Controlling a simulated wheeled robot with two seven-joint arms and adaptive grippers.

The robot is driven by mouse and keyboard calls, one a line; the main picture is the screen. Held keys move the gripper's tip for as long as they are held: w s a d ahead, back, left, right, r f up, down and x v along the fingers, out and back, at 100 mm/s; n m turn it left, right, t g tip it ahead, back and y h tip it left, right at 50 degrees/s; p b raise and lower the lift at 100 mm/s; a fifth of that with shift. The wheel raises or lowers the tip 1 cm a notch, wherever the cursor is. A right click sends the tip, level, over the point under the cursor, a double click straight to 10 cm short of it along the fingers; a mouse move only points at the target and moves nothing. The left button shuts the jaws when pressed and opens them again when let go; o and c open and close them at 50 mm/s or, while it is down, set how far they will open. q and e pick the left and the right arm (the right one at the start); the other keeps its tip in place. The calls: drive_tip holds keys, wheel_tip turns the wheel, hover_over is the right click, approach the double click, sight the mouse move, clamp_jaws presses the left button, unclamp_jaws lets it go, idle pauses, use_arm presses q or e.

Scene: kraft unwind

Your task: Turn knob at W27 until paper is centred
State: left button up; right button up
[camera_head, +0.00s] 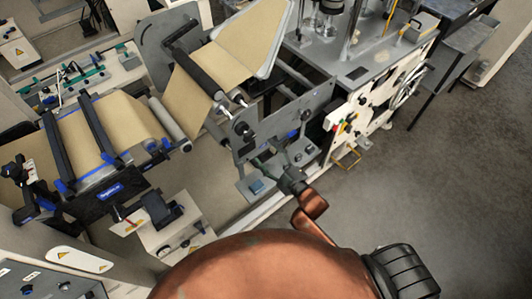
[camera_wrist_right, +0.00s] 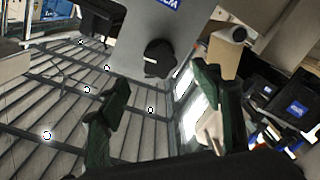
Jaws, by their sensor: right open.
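The brown paper web (camera_head: 128,122) runs over rollers on the left and climbs to the upper middle in the head view. My right gripper (camera_head: 268,167) is near the grey side plate (camera_head: 270,122) of the machine. In the right wrist view my right gripper (camera_wrist_right: 163,82) is open, its dark green fingers apart and nothing between them. A round black knob (camera_wrist_right: 160,58) with a white mark shows beyond the fingertips, on a grey plate with a blue label (camera_wrist_right: 168,3). I cannot read the label surely. My left gripper is not in view.
A grey roller (camera_head: 168,118) stands beside the paper. A white panel with controls (camera_head: 350,120) is to the right of the plate. A dark cabinet (camera_head: 455,50) stands at upper right. The grey floor (camera_head: 430,190) on the right is clear.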

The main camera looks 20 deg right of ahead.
sight(251, 138)
drive_tip(key=b+x, duration=0.1)
drive_tip(key=x, duration=0.3)
drive_tip(key=b+x, duration=0.1)
drive_tip(key=x, duration=0.3)
drive_tip(key=shift+a+r, duration=0.1)
drive_tip(key=shift+r, duration=0.1)
drive_tip(key=shift+x, duration=1)
drive_tip(key=shift+c, duration=0.5)
